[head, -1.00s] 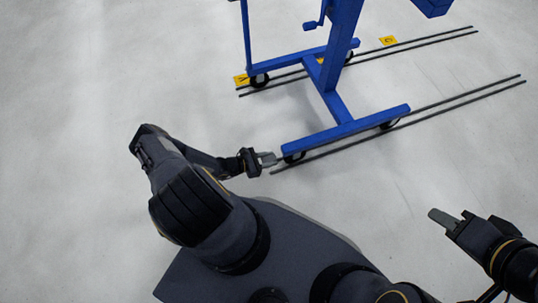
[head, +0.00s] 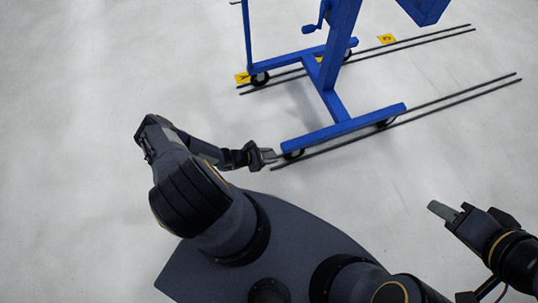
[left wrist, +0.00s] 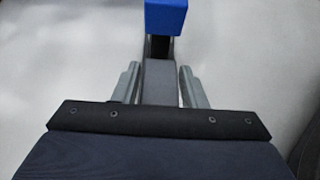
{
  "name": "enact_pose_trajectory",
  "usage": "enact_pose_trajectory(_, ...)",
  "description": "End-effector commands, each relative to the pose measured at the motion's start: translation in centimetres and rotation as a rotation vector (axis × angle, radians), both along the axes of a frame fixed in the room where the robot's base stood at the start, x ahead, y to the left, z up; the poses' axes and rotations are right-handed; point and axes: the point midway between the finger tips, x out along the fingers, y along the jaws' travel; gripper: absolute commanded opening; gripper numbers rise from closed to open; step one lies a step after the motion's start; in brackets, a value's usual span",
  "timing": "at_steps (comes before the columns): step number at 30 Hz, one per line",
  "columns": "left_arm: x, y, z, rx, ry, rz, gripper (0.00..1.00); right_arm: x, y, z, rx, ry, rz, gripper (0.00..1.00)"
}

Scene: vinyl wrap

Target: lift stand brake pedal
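The blue lift stand (head: 335,118) stands on casters at upper middle in the head view. Its near foot bar ends just beyond my left gripper (head: 268,156), which is low near the floor at the caster (head: 293,154). In the left wrist view, my left gripper (left wrist: 160,86) has its two grey fingers apart. A flat dark grey strip, apparently the brake pedal (left wrist: 160,80), lies between them with a narrow gap on each side. The blue bar end (left wrist: 166,16) is just beyond. My right gripper (head: 448,212) is at lower right, away from the stand; its opening is unclear.
Dark parallel rails or lines (head: 460,98) run along the floor under and beside the stand. Yellow floor markers (head: 387,39) lie near the far rails. A blue crank handle (head: 311,28) sticks out from the post. The pale floor at left is clear.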

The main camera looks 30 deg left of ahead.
Motion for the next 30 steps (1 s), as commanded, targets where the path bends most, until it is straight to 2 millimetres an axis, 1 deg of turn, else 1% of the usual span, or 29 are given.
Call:
enact_pose_trajectory(1, 0.0, 0.0, 0.0, 0.0, 0.0, 0.0, 0.45, 0.0, 0.0, 0.0, 0.0, 0.0, 0.0, 0.36)
enact_pose_trajectory(3, 0.0, 0.0, 0.0, -0.001, -0.001, 0.0, 0.53, 0.0, 0.0, 0.0, 0.0, 0.0, 0.0, 0.36)
enact_pose_trajectory(10, 0.0, 0.0, 0.0, -0.001, -0.002, 0.0, 0.53, 0.0, 0.0, 0.0, 0.0, 0.0, 0.0, 0.36)
enact_pose_trajectory(13, -0.2, 0.3, 0.4, 0.0, -0.001, 0.001, 0.53, 0.0, 0.0, 0.2, 0.0, 0.0, 0.0, 0.36)
enact_pose_trajectory(16, -1.0, 1.0, 1.2, 0.0, -0.001, 0.002, 0.53, 0.0, 0.0, 0.8, 0.0, 0.0, 0.0, 0.36)
enact_pose_trajectory(24, -4.0, 3.5, 3.4, 0.001, 0.0, 0.002, 0.53, 0.0, 0.0, 2.2, 0.0, 0.0, 0.0, 0.36)
enact_pose_trajectory(30, -5.0, 4.3, 4.1, 0.0, -0.002, 0.0, 0.53, 0.0, 0.0, 2.5, 0.0, 0.0, 0.0, 0.36)
